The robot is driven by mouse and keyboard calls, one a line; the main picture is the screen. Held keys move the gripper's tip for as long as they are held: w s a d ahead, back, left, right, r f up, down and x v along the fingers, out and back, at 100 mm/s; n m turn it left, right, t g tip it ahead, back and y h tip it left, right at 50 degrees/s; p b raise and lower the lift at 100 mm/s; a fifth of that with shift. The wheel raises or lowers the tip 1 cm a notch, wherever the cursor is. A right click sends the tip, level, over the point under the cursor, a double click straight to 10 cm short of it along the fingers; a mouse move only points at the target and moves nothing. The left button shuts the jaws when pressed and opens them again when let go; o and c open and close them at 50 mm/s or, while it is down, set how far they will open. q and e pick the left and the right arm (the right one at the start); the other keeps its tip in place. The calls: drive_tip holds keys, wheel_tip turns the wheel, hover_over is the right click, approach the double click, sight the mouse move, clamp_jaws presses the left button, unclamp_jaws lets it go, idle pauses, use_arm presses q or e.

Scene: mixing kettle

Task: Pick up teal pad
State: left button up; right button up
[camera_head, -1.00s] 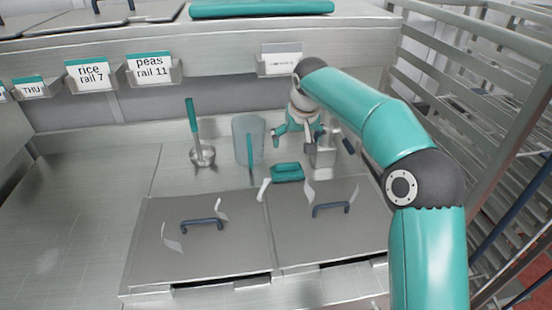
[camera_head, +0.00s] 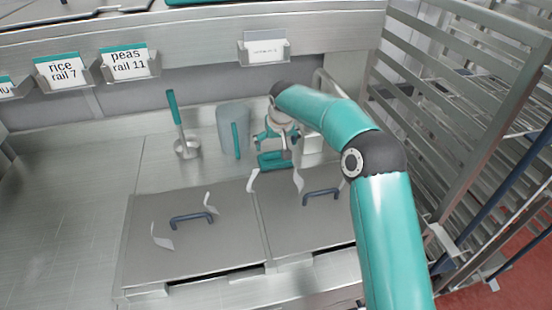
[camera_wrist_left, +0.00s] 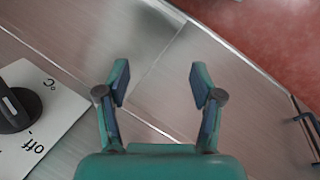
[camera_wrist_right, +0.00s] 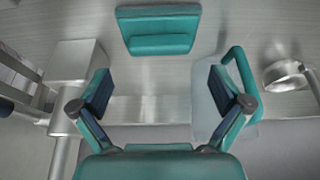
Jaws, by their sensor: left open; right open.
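The teal pad (camera_head: 272,161) lies on the steel counter behind the lidded wells, partly hidden by my right gripper in the head view. In the right wrist view the whole teal pad (camera_wrist_right: 158,32) shows, with a raised block on its flat base, beyond the fingertips and roughly centred between them. My right gripper (camera_wrist_right: 160,88) is open and empty, above the counter and apart from the pad. In the head view my right gripper (camera_head: 281,141) appears just behind the pad. My left gripper (camera_wrist_left: 160,82) is open and empty over another steel surface, outside the head view.
A clear jug (camera_head: 232,128) with a teal handle stands left of the pad. Lids with blue handles (camera_head: 193,218) lie in front. A metal rack (camera_head: 440,95) stands at right.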

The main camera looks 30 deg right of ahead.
sight(275, 152)
drive_tip(key=p+x, duration=0.2)
drive_tip(key=x, duration=0.3)
drive_tip(key=shift+f, duration=0.3)
drive_tip(key=c, duration=1)
